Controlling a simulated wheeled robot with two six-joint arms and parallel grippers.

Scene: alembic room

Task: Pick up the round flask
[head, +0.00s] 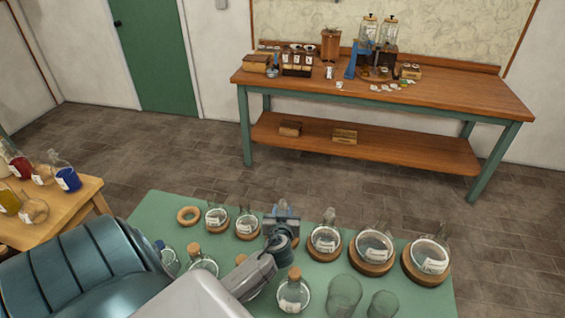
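Several round flasks stand on cork rings in a row on the green table (160,208). They include a small flask (216,217), another small flask (246,224), a flask (325,239), a larger flask (373,245) and the largest flask (429,256) at the right. My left gripper (281,212) is in the row, between the second small flask and the middle one. A cork ring shows partly beneath it. The gripper hides whatever is at that spot, and its finger opening is unclear. My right gripper is out of view.
An empty cork ring (188,215) lies at the row's left end. A corked bottle (293,293), a glass beaker (344,293) and another beaker (382,304) stand nearer me. A wooden table (68,207) with coloured bottles is left; a workbench (450,98) is behind.

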